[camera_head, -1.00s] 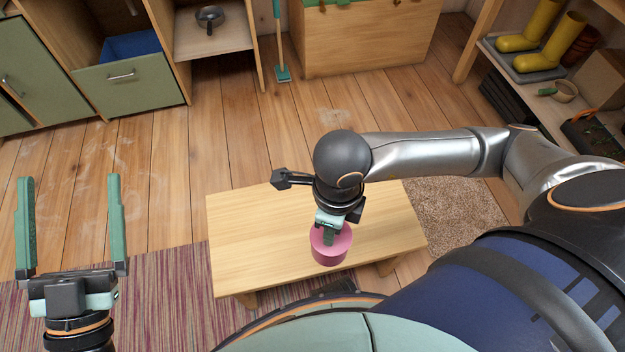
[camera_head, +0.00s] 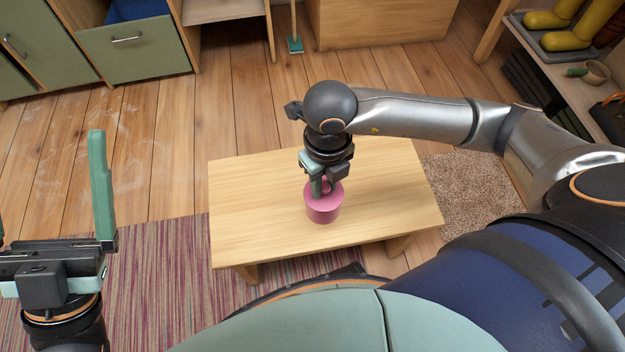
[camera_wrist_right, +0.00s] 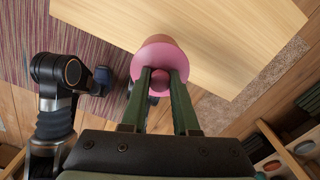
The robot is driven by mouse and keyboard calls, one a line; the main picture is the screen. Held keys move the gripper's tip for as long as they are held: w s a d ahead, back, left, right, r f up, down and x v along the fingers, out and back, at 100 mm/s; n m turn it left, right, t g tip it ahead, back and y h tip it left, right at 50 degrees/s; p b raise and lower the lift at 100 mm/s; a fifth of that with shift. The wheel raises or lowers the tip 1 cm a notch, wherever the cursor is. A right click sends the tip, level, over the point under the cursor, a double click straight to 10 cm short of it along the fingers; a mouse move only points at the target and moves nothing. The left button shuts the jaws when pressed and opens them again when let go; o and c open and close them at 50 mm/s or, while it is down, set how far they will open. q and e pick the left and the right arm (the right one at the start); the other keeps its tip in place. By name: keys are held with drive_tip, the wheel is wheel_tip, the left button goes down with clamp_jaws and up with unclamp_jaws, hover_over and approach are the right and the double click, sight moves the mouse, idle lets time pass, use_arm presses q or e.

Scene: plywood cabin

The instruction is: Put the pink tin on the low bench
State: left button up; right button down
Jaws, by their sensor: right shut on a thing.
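The pink tin (camera_head: 324,207) is upright over the middle of the low bench (camera_head: 240,215), a light wooden top on short legs. My right gripper (camera_head: 321,187) comes down from above and is shut on the tin's knob. In the right wrist view the pink tin (camera_wrist_right: 160,52) shows between the two green fingers (camera_wrist_right: 160,85), which close on its round knob. I cannot tell whether the tin's base touches the bench top. My left gripper (camera_head: 50,200) is at the left edge, fingers wide apart and empty, one finger cut off by the frame.
A striped rug (camera_head: 160,270) lies left of and under the bench, and a beige mat (camera_head: 470,195) lies to its right. Green cabinets (camera_head: 45,50) and a wooden chest (camera_head: 380,22) stand at the back. Yellow boots (camera_head: 575,38) are on a shelf. The bench top around the tin is clear.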

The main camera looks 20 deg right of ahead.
use_arm(q)
drive_tip(key=shift+n, duration=0.4)
drive_tip(key=f+b, duration=0.4)
drive_tip(key=shift+w+d+f, duration=0.15)
drive_tip(key=shift+d+f, duration=0.05)
drive_tip(key=shift+f, duration=0.2)
use_arm(e)
drive_tip(key=w+f, duration=0.6)
drive_tip(key=f, duration=0.3)
drive_tip(key=shift+f, duration=0.25)
drive_tip(key=shift+d, duration=0.1)
use_arm(q)
drive_tip(key=shift+f, duration=0.1)
use_arm(e)
drive_tip(key=shift+f, duration=0.1)
drive_tip(key=c, duration=1.1)
unclamp_jaws()
drive_tip(key=shift+f, duration=0.1)
drive_tip(key=shift+c, duration=0.2)
drive_tip(key=o, duration=0.5)
drive_tip(key=shift+c, duration=0.2)
